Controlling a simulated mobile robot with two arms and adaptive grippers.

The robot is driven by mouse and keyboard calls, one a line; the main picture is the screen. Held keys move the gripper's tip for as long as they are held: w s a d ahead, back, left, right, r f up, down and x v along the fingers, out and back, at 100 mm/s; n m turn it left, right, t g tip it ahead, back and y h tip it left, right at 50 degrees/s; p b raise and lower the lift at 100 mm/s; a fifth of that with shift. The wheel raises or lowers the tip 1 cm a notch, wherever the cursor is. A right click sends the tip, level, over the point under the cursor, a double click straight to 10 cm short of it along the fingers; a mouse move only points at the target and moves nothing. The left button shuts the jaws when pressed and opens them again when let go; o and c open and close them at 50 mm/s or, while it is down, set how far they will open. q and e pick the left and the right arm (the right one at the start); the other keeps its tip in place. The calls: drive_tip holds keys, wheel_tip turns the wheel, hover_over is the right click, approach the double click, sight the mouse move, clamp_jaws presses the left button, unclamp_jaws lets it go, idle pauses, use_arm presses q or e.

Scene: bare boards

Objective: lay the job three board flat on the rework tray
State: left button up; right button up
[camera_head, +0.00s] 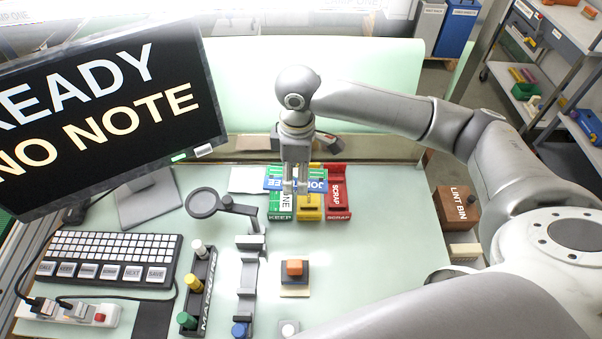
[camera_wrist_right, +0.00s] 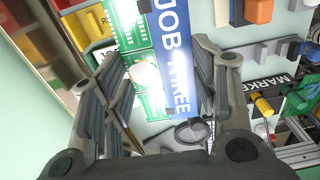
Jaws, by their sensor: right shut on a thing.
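The job three board has a blue strip lettered JOB THREE (camera_head: 318,186) and green circuit parts. My right gripper (camera_head: 295,187) is shut on it and holds it over the green and yellow trays; I cannot tell its exact height. In the right wrist view, the blue strip (camera_wrist_right: 174,60) shows between the fingers of the right gripper (camera_wrist_right: 165,75). The yellow tray (camera_head: 309,213) stands between the green KEEP tray (camera_head: 280,215) and the red SCRAP tray (camera_head: 337,200). The board hides part of the yellow tray, and no rework lettering is readable. My left gripper is out of view.
A board marked ONE (camera_head: 285,201) is in the green tray. A magnifier (camera_head: 203,203), a marker rack (camera_head: 198,290) and a dark block with an orange top (camera_head: 294,269) stand nearer. A monitor (camera_head: 105,110) and keyboard (camera_head: 108,258) are left. The mat right of the block is clear.

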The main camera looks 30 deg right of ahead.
use_arm(q)
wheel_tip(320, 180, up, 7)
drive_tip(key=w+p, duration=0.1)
drive_tip(key=p, duration=0.5)
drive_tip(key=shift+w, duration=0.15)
use_arm(e)
drive_tip(key=w+d+f+n, duration=0.5)
drive_tip(key=d+f+n, duration=0.1)
drive_tip(key=n, duration=1.2)
drive_tip(key=shift+w+d+f+n, duration=0.15)
drive_tip(key=shift+w+f+n, duration=0.15)
drive_tip(key=shift+f, duration=0.45)
use_arm(q)
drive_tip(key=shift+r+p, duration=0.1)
drive_tip(key=shift+p, duration=0.25)
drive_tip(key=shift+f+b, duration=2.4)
use_arm(e)
drive_tip(key=shift+f, duration=4.15)
use_arm(q)
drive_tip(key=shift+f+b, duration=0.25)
drive_tip(key=shift+b, duration=0.05)
use_arm(e)
drive_tip(key=shift+f, duration=0.35)
drive_tip(key=o, duration=1.1)
